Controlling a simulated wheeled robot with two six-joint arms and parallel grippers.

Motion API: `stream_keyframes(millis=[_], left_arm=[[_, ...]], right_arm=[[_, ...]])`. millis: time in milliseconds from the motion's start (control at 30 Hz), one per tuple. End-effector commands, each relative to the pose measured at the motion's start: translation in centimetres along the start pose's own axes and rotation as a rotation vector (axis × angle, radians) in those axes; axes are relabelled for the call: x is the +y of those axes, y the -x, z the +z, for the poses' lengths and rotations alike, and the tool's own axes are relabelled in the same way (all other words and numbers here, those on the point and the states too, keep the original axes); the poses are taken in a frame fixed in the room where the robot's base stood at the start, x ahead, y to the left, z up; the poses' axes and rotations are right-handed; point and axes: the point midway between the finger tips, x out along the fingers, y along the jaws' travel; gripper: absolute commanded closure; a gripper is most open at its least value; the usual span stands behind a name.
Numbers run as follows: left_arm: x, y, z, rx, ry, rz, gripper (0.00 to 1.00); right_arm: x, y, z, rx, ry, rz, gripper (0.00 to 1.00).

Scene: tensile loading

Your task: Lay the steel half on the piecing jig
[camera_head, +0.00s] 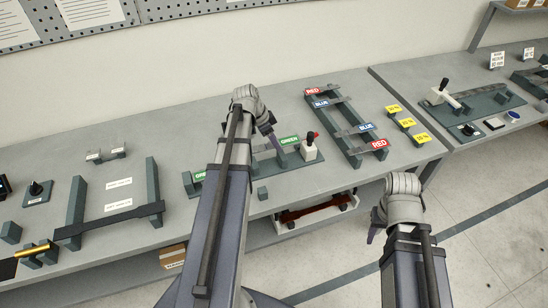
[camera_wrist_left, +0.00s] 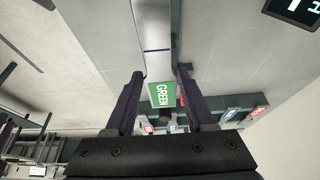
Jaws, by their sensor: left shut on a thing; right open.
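My left gripper (camera_head: 268,130) is over the long dark fixture with GREEN labels (camera_head: 289,140), which may be the piecing jig; I cannot tell for sure. In the left wrist view its fingers (camera_wrist_left: 159,103) are closed about a flat grey strip (camera_wrist_left: 153,35) with a dark cross line, likely the steel half. A GREEN label (camera_wrist_left: 162,95) shows between the fingertips. In the head view my arm hides most of the strip and the fixture's middle. I cannot tell whether the strip touches the fixture. My right gripper (camera_head: 374,226) is open and empty, off the bench's front edge.
A white block with a red-tipped handle (camera_head: 309,148) stands at the fixture's right end. A rack with RED and BLUE labels (camera_head: 342,118) is behind right, beside yellow tags (camera_head: 408,123). A dark bar (camera_head: 110,218) spans two posts at left. Bare bench lies behind my left gripper.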

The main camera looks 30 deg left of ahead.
Motion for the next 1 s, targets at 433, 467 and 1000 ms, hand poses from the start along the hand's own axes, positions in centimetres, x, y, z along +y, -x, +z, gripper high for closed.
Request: stream_keyframes(millis=[433,467,1000], left_arm=[[0.0,-2.8,1.1,0.001,0.000,0.000,1.00],[0.0,-3.1,1.3,0.001,0.000,0.000,1.00],[0.0,-5.4,2.2,0.001,0.000,0.000,1.00]], right_arm=[[-0.3,-3.0,-0.2,0.000,-0.001,0.000,0.50],[-0.3,-3.4,-0.2,0.000,-0.001,0.000,0.50],[-0.6,-5.8,-0.3,0.000,-0.001,0.000,0.50]])
